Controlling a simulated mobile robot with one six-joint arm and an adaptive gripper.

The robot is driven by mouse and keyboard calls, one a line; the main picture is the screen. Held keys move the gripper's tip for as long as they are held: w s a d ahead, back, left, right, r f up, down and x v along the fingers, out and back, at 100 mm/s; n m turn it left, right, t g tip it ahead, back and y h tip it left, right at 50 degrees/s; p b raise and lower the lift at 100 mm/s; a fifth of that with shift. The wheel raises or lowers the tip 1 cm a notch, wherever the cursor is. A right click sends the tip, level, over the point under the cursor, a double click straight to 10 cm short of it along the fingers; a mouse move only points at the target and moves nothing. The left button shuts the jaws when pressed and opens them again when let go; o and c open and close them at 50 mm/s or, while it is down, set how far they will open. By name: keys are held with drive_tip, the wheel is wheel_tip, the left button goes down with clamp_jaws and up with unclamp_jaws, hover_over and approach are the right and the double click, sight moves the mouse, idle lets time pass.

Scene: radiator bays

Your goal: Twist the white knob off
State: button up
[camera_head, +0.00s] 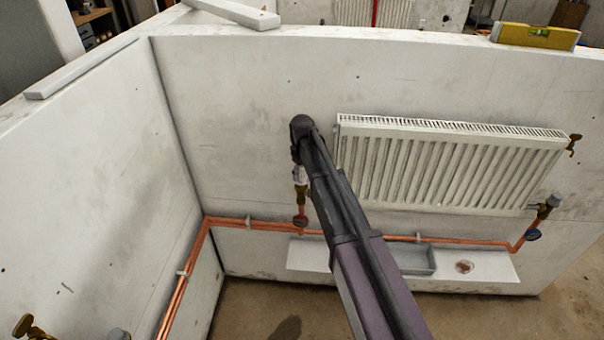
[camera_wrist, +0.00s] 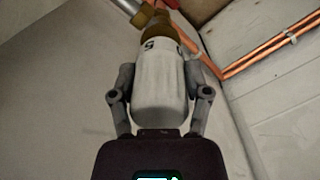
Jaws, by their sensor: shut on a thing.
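The white knob (camera_wrist: 160,88) fills the middle of the wrist view, with small dark marks near its far end. It sits in line with a brass valve body (camera_wrist: 154,30), seemingly still against it. My gripper (camera_wrist: 160,76) has one grey finger on each side of the knob and is shut on it. In the head view, a small part of the white knob (camera_head: 300,174) shows above the brass valve (camera_head: 301,190), left of the radiator. My arm hides most of the gripper there.
A white radiator (camera_head: 440,168) hangs on the wall to the right. Copper pipes (camera_head: 260,226) run low along the walls. A ledge (camera_head: 310,256) below carries a grey tray (camera_head: 415,262) and a small round dish (camera_head: 464,266). A yellow level (camera_head: 535,36) lies on the wall top.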

drive_tip(key=shift+r+p, duration=1.4)
drive_tip(key=shift+r, duration=0.15)
drive_tip(key=shift+d, duration=0.1)
